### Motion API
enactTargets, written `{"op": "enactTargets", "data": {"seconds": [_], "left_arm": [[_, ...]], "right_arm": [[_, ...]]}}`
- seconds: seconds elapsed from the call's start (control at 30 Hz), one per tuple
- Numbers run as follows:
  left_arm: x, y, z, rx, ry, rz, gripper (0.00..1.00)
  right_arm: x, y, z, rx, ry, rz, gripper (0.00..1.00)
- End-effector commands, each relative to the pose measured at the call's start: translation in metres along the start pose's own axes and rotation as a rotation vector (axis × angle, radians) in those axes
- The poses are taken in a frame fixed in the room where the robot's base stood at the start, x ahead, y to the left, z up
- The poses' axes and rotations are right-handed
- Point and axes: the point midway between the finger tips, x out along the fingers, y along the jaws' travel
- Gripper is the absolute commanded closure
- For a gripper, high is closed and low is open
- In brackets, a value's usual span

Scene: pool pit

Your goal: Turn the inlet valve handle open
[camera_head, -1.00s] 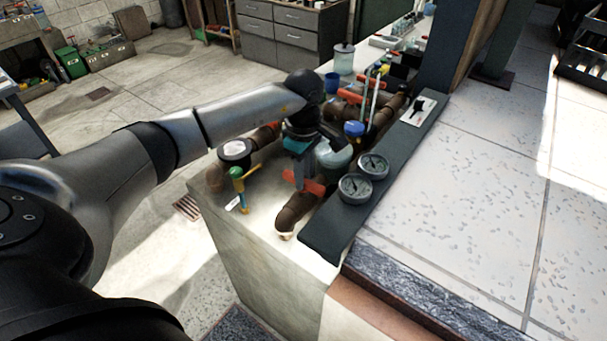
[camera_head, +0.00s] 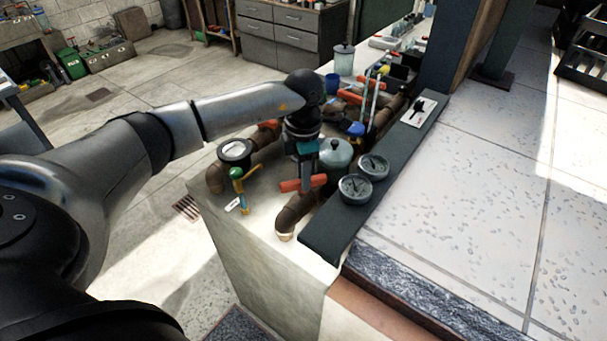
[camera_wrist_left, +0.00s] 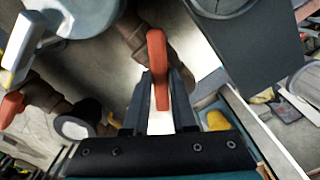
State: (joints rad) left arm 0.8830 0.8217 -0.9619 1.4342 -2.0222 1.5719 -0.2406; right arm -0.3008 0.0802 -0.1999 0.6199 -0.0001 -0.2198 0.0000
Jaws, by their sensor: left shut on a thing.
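The inlet valve handle I see at my gripper is a red-orange bar (camera_head: 304,183) on the brown pipework, near the front end of the ledge. In the left wrist view the red handle (camera_wrist_left: 158,72) stands between the two dark fingers. My left gripper (camera_head: 306,178) points down at it and is shut on it. The fingers also show in the left wrist view (camera_wrist_left: 160,88). Brown pipe (camera_head: 290,215) runs below the handle to the ledge. My right gripper is not in view.
Two round gauges (camera_head: 364,177) sit on a dark strip (camera_head: 335,228) right of the handle. A pale green canister (camera_head: 335,155) stands close behind. A yellow-and-blue tap (camera_head: 239,186) and a dark-rimmed dial (camera_head: 235,151) are to the left. More red handles (camera_head: 350,96) lie further back.

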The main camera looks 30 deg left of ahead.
Motion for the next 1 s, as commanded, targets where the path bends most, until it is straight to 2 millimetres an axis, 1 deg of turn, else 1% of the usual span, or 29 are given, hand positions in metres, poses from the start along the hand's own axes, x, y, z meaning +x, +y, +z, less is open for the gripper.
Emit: {"op": "enactTargets", "data": {"seconds": [0.2, 0.5, 0.73, 1.0], "left_arm": [[-0.0018, 0.001, -0.0002, -0.207, -0.001, 0.001, 1.0], [-0.0018, 0.001, -0.0003, -0.452, 0.0, 0.001, 1.0], [-0.0016, 0.001, -0.0001, -0.576, -0.001, 0.002, 1.0], [-0.0013, 0.001, 0.0, -0.642, -0.001, 0.002, 1.0]], "right_arm": [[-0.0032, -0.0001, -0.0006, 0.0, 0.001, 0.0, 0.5], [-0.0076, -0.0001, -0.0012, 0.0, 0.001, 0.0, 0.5], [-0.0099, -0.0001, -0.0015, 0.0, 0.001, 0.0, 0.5], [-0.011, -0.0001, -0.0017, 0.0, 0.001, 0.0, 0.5]]}}
